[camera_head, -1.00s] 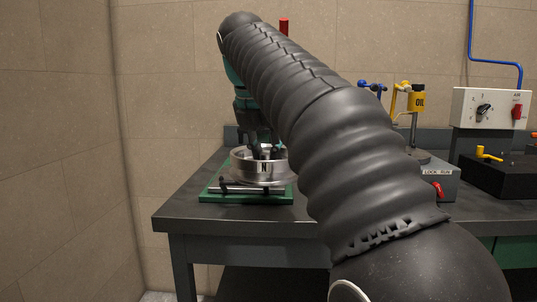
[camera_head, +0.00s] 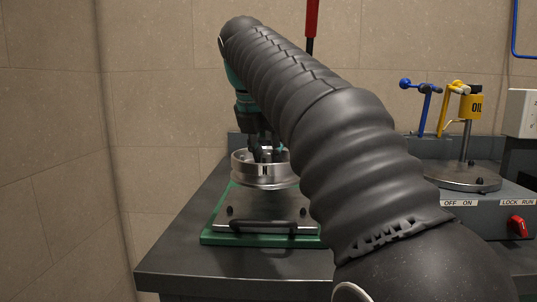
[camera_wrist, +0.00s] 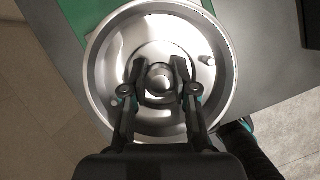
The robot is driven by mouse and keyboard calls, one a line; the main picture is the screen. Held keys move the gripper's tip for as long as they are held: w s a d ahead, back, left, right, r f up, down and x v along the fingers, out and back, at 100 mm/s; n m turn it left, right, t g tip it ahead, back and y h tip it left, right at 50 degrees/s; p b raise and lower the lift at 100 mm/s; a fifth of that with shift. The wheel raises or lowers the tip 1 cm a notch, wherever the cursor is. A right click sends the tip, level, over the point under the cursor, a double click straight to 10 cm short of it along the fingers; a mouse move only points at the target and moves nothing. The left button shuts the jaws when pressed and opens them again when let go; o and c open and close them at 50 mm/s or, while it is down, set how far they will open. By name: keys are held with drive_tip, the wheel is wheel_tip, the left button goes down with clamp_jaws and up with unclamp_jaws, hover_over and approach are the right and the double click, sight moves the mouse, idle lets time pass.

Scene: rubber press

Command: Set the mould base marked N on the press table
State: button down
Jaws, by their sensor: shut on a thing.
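The mould base (camera_head: 262,172) is a round, shiny steel dish. My gripper (camera_head: 266,153) is shut on the central knob, seen from above in the wrist view (camera_wrist: 160,78). The mould base looks level and hangs above the bench; the exact gap is unclear. Below it in the head view is a steel plate (camera_head: 262,208) with a dark handle bar on a green base (camera_head: 222,238), which looks like the press table. My arm hides its right part.
The dark bench (camera_head: 185,258) has bare room left of the green base. A red lever (camera_head: 312,18) rises behind my arm. At right are a round steel plate (camera_head: 455,178), a yellow oil cup (camera_head: 471,107), a blue lever (camera_head: 424,105) and a switch box with red knob (camera_head: 517,226).

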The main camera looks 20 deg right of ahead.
drive_tip(key=shift+a+f, duration=0.1)
drive_tip(key=shift+f, duration=0.35)
drive_tip(key=shift+s+f+b, duration=0.1)
drive_tip(key=shift+f+b, duration=1.55)
drive_tip(key=shift+f, duration=0.65)
drive_tip(key=shift+p, duration=0.7)
drive_tip(key=shift+f, duration=0.25)
idle(0.5)
drive_tip(key=c, duration=0.8)
unclamp_jaws()
drive_tip(key=shift+f, duration=0.15)
